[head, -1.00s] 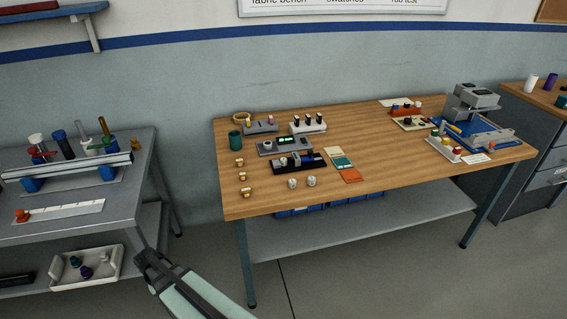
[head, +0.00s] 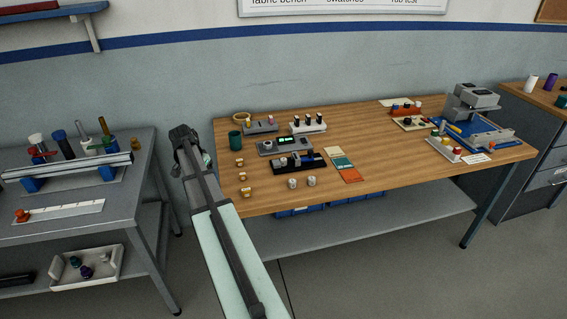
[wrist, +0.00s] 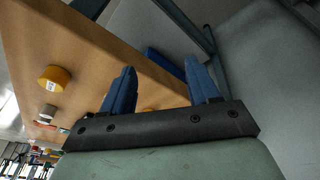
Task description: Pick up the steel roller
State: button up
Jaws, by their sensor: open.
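Two small silver cylinders stand near the front edge of the wooden table in the head view, a left one (head: 292,183) and a right one (head: 311,181). They look like steel, but I cannot tell which thing is the steel roller. A long silver bar (head: 70,167) also rests across blue supports on the grey bench. My gripper (head: 182,133) is raised between the grey bench and the wooden table's left end, apart from all of these. In the wrist view my gripper (wrist: 160,66) has its blue fingers spread and empty, beside the table edge.
The wooden table (head: 400,165) holds several yellow-topped pieces (head: 243,177) at its left end, a green cup (head: 235,140), a grey device with a lit display (head: 284,145) and a black fixture (head: 299,163). Blue bins (head: 340,204) sit below.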

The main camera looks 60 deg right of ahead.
jog(key=s+d+r+m+g, duration=0.1)
jog(key=s+d+r+m, duration=0.5)
jog(key=d, duration=0.6)
jog(key=m+g, duration=0.1)
jog(key=m, duration=0.3)
send_near(284, 159)
jog(key=x, duration=0.2)
jog(key=shift+s+d+f, duration=0.1)
jog(key=shift+s+f, duration=0.15)
jog(key=shift+f, duration=0.05)
jog(key=shift+n, duration=0.3)
jog(key=shift+w+x, duration=0.15)
jog(key=shift+x, duration=1.35)
jog(key=shift+w+x, duration=0.1)
jog(key=shift+x, duration=1.4)
jog(key=shift+f, duration=0.1)
grip_shut()
